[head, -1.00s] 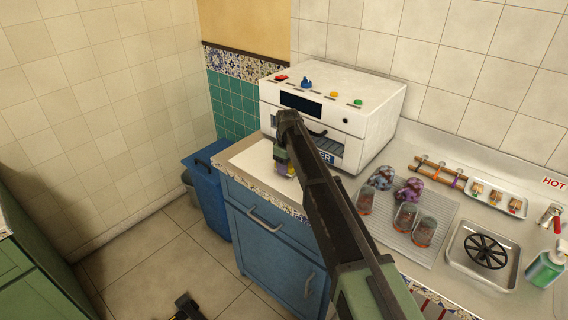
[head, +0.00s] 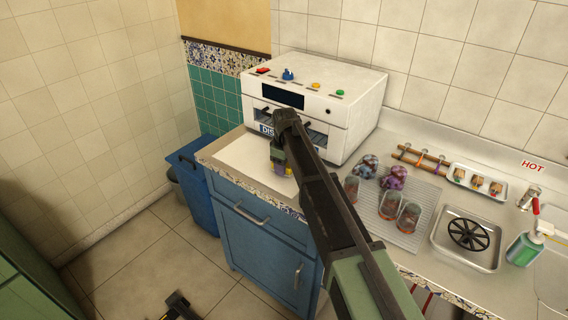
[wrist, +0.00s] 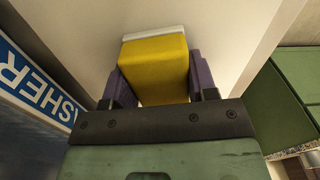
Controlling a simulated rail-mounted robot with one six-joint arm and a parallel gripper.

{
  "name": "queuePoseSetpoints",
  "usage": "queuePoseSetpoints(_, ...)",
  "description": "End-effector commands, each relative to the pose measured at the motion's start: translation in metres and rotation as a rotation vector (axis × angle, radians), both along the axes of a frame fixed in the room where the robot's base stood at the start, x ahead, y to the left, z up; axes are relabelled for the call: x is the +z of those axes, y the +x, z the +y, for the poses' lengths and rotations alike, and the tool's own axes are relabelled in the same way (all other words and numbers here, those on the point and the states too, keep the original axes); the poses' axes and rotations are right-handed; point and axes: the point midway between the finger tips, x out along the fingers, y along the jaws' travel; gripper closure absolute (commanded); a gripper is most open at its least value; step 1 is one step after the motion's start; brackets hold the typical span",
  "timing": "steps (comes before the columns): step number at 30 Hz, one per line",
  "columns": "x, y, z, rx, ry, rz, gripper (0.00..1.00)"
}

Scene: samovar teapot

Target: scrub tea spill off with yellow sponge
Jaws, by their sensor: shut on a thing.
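The yellow sponge (wrist: 155,68) is between the two purple fingers of my gripper (wrist: 155,82) in the wrist view, with a pale strip along its far end. My gripper is shut on it. In the head view my gripper (head: 282,166) points down over the white left end of the counter (head: 240,158), in front of the white machine. Only a small bit of the sponge (head: 288,171) shows there. I cannot tell whether the sponge touches the counter. No tea spill can be made out in either view.
The white machine (head: 340,110) stands right behind my gripper. To the right, a ribbed mat (head: 425,205) holds several glasses and two patterned items. A blue bin (head: 197,190) stands left of the cabinet.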

Motion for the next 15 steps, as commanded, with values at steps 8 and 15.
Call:
queuePoseSetpoints(8,0.001,0.006,0.011,0.002,0.001,0.000,0.66)
queuePoseSetpoints(15,0.002,0.019,0.029,0.001,0.001,0.000,0.66)
